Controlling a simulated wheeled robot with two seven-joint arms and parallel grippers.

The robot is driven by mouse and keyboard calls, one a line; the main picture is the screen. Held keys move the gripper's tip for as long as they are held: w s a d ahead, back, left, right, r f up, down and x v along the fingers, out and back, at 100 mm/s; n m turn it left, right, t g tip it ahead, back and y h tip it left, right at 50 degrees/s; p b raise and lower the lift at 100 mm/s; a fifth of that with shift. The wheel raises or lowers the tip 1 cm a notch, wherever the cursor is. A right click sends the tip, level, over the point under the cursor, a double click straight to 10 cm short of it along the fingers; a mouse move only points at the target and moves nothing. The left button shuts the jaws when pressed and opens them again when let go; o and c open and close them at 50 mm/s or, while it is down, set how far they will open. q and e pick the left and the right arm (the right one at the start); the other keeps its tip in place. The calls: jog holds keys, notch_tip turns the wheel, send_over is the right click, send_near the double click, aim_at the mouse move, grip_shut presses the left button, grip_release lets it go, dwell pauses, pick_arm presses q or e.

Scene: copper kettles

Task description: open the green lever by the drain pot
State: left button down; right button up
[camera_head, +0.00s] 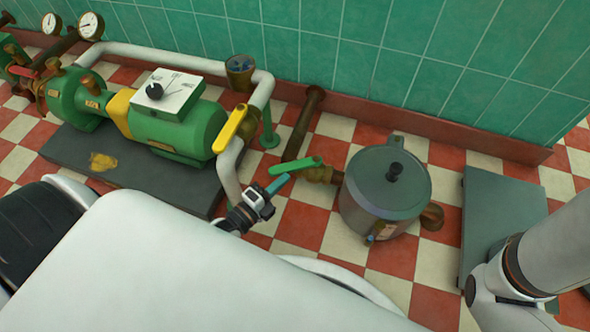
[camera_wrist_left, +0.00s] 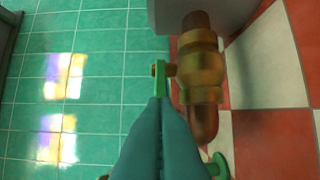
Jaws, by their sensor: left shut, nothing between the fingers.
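The drain pot (camera_head: 378,190) is a grey lidded vessel with a black knob, standing on the checkered floor. A brass valve (camera_head: 322,174) joins its left side, with the green lever (camera_head: 296,166) above it, pointing left. My left gripper (camera_head: 278,184) is shut and empty, with teal fingers just below and left of the lever in the head view. In the left wrist view, the shut fingers (camera_wrist_left: 158,105) overlap the green lever (camera_wrist_left: 158,84), whose far end shows beside the brass valve (camera_wrist_left: 200,65). Whether they touch is unclear. My right gripper is out of view.
A green pump (camera_head: 180,130) with a dial box stands on a dark plinth at left. A yellow lever (camera_head: 230,130) sits on the white pipe near my left arm. A brown pipe (camera_head: 302,125) runs from the wall. A grey slab (camera_head: 500,220) lies right of the pot.

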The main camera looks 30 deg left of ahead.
aim_at(272, 176)
pick_arm(q)
jog(key=shift+w+a+r+p, duration=0.15)
jog(key=shift+w+a+p, duration=0.3)
jog(key=shift+a, duration=0.2)
jog(key=shift+w+a+p, duration=0.4)
jog(key=shift+a, duration=0.2)
